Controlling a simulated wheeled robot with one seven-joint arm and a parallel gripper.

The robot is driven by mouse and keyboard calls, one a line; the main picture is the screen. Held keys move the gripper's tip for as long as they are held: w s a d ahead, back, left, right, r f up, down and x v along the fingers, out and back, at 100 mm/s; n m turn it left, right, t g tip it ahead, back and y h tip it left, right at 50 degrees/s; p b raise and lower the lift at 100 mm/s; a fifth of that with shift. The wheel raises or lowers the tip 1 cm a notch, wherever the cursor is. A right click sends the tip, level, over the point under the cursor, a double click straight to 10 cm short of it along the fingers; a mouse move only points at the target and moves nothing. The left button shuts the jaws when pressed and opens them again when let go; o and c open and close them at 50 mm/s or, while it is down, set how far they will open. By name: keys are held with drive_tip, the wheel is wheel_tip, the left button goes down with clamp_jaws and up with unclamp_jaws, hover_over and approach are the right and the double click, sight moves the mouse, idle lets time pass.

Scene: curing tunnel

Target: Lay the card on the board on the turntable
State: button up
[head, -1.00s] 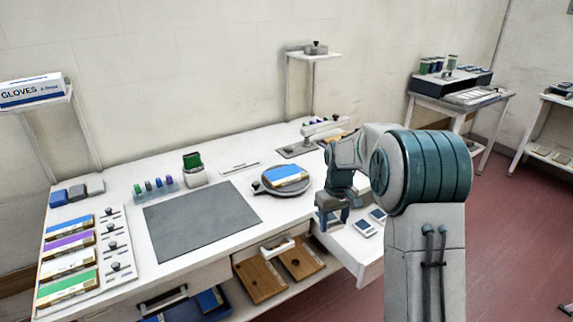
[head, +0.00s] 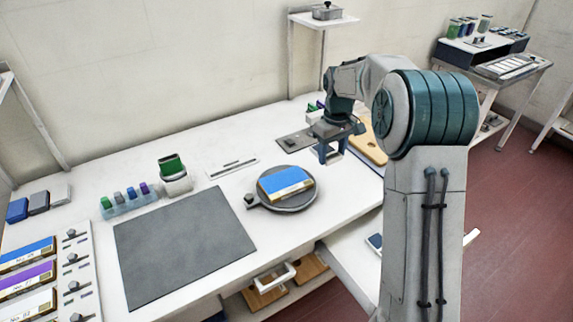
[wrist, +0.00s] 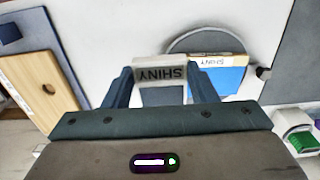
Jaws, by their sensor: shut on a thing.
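My gripper (head: 331,152) is over the table, to the right of and behind the turntable. In the wrist view its fingers (wrist: 160,78) are shut on a pale card (wrist: 162,97) with a grey strip marked SHINY, which reads upside down there. The board (head: 285,183), blue on top with a pale wooden edge, lies on the round grey turntable (head: 298,206). The board also shows in the wrist view (wrist: 226,78), just right of the card and partly hidden by a finger. The card is apart from the turntable in the head view.
A large grey mat (head: 183,245) lies left of the turntable. A green-topped holder (head: 175,178) and a rack of small coloured blocks (head: 130,204) stand behind the mat. A wooden board (head: 370,148) and a flat grey plate (head: 294,143) lie near my gripper. An open drawer (head: 345,250) juts out in front.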

drive_tip(key=shift+w+a, duration=0.15)
drive_tip(key=p, duration=0.3)
hover_over(290, 186)
wheel_tip(290, 186, down, 7)
drive_tip(key=shift+r, duration=0.2)
drive_tip(key=shift+f+p, duration=0.7)
drive_tip(key=shift+f, duration=1.35)
drive_tip(key=shift+f, duration=0.1)
drive_tip(key=o, duration=1)
drive_tip(key=shift+c, duration=0.2)
